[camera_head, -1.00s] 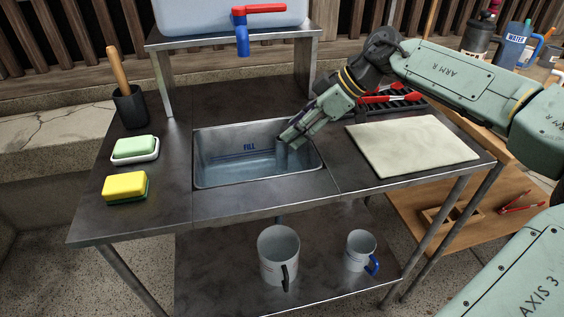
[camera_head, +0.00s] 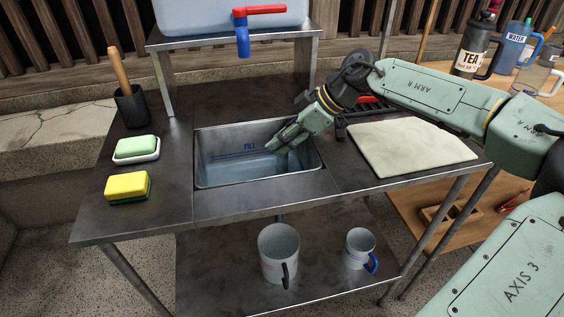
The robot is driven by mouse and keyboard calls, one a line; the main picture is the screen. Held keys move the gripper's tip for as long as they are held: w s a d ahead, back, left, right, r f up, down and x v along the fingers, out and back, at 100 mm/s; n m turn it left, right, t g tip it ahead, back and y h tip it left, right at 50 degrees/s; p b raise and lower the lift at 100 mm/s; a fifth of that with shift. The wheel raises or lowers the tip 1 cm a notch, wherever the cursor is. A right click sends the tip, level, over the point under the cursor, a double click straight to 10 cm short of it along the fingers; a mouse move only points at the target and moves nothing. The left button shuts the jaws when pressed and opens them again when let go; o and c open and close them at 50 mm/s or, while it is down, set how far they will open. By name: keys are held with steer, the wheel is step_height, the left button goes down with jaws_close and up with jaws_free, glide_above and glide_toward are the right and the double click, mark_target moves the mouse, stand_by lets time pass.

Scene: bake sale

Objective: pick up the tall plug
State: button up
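I see no tall plug that I can make out in the head view. The steel sink basin (camera_head: 222,170) is set in the table and has a blue FILL mark on its back wall. My gripper (camera_head: 272,148) reaches into the right part of the basin from the upper right, pointing down and to the left. Its fingertips are small and partly dark against the basin, so I cannot tell whether it is open or holds anything. The basin's right corner is partly hidden behind my gripper.
A sponge (camera_head: 128,187), a soap dish (camera_head: 136,150) and a brush holder (camera_head: 131,106) stand left of the basin. A pale cloth (camera_head: 410,148) and a dark rack with red handles (camera_head: 372,100) lie to the right. A tank with a tap (camera_head: 242,40) stands behind.

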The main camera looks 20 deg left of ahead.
jaws_close()
steer(key=shift+r, duration=0.15)
stand_by(0.5)
